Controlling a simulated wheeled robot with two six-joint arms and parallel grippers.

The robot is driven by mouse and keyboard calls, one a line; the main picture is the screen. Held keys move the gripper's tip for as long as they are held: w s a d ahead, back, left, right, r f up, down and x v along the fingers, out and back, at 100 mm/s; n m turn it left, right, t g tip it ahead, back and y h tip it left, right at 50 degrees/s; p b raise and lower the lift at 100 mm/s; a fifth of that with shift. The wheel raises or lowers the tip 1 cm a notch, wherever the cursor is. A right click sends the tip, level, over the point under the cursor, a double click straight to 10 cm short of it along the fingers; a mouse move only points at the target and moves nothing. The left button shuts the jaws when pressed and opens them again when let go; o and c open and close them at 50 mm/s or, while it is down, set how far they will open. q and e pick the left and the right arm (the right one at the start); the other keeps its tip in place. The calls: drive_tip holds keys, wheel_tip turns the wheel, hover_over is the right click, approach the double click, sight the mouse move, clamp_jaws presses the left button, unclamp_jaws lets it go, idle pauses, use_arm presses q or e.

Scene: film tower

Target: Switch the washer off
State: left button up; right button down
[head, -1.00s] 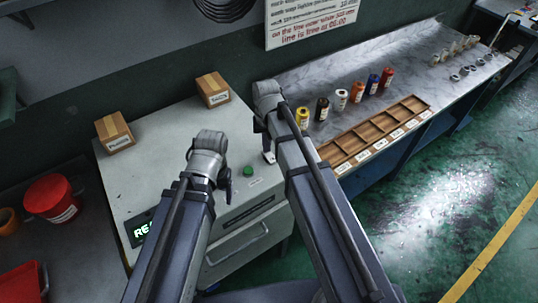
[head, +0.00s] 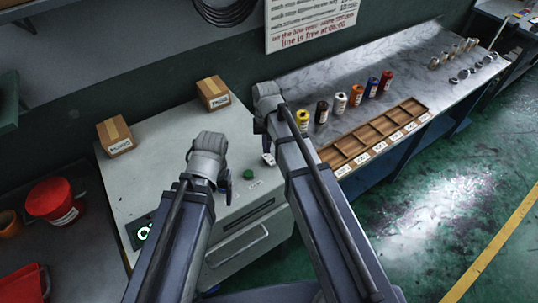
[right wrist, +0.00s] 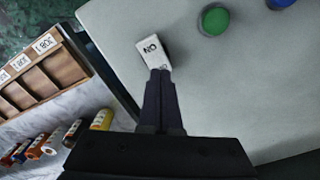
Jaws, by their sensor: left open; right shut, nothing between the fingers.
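The washer (head: 150,190) is a pale grey cabinet with a flat top. A green button (head: 248,174) lies left of the switch. A dark display (head: 142,232) shows a lit round character, the rest hidden by my left arm. My left gripper (head: 225,188) is open above the top.
Two cardboard boxes (head: 115,137) (head: 213,93) stand at the back of the cabinet top. On the right bench are several small bottles (head: 340,103) and a wooden divided tray (head: 385,128). A red bucket (head: 52,200) stands at left.

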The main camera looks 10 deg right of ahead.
sight(267, 156)
use_arm(q)
wheel_tip(267, 156, up, 5)
drive_tip(key=p, duration=0.4)
drive_tip(key=shift+p, duration=0.3)
use_arm(e)
wheel_tip(267, 156, up, 5)
drive_tip(key=shift+r, duration=0.1)
use_arm(q)
wheel_tip(267, 156, down, 4)
drive_tip(key=b, duration=0.3)
drive_tip(key=shift+r+b, duration=0.25)
drive_tip(key=shift+b, duration=0.05)
use_arm(e)
drive_tip(key=s+a+f, duration=0.1)
drive_tip(key=s, duration=0.1)
drive_tip(key=s+a+f+n, duration=0.1)
drive_tip(key=s, duration=0.1)
drive_tip(key=s+a+f+n, duration=0.1)
drive_tip(key=s, duration=0.2)
drive_tip(key=shift+f, duration=0.3)
use_arm(q)
wheel_tip(267, 156, down, 3)
drive_tip(key=b, duration=0.3)
use_arm(e)
drive_tip(key=s+a+f+n+h, duration=0.1)
drive_tip(key=s+a+f+n, duration=0.2)
drive_tip(key=s, duration=0.5)
drive_tip(key=shift+s, duration=0.4)
